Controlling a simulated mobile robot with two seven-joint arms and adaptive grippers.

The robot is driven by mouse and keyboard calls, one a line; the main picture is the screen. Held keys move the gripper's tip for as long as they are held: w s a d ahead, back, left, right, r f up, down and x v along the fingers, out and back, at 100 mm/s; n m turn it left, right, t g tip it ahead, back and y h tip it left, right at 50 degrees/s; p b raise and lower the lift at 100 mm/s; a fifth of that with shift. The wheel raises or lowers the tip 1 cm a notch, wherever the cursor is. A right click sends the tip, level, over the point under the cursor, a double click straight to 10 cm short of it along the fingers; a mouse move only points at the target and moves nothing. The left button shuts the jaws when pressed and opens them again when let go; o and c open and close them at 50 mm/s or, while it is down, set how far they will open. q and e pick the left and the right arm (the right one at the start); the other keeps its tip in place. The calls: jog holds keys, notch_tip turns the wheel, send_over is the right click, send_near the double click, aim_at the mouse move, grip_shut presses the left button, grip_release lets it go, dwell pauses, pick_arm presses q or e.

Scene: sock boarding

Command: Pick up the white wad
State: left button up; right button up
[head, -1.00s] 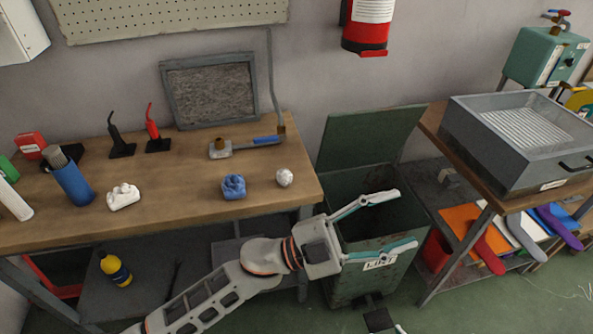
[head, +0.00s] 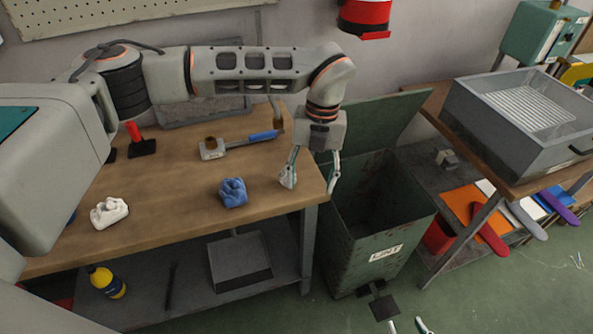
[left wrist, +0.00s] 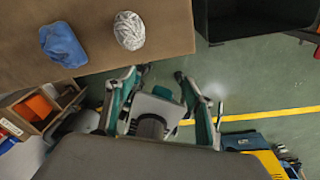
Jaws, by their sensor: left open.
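The white wad (head: 109,212) lies on the left part of the wooden bench in the head view. A blue wad (head: 233,192) lies to its right; it also shows in the left wrist view (left wrist: 62,45). A pale, grey-streaked ball (left wrist: 129,30) sits near the bench's corner, partly covered by a finger in the head view. My left gripper (head: 312,182) points down at the bench's right edge, open and empty, beside the ball and far right of the white wad. My right gripper (head: 408,325) shows only its fingertips, apart, at the bottom edge.
A green lint bin (head: 372,262) with its lid up stands right of the bench (head: 175,205). A metal tool with a blue handle (head: 262,136) lies behind the wads. A grey box (head: 520,125) stands on the right table. My left arm covers the bench's back left.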

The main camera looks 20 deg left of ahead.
pick_arm(q)
jog(key=shift+n+t+y, duration=0.5)
jog(key=shift+y, duration=0.3)
jog(key=w+a, duration=0.4)
jog(key=shift+a+r, duration=0.15)
jog(key=shift+a, duration=0.25)
jog(key=f, duration=0.1)
jog(key=a+f, duration=0.1)
jog(key=f, duration=0.2)
jog(key=shift+w+a+f, duration=0.25)
jog(key=shift+a+f, duration=0.15)
jog(key=c, duration=1)
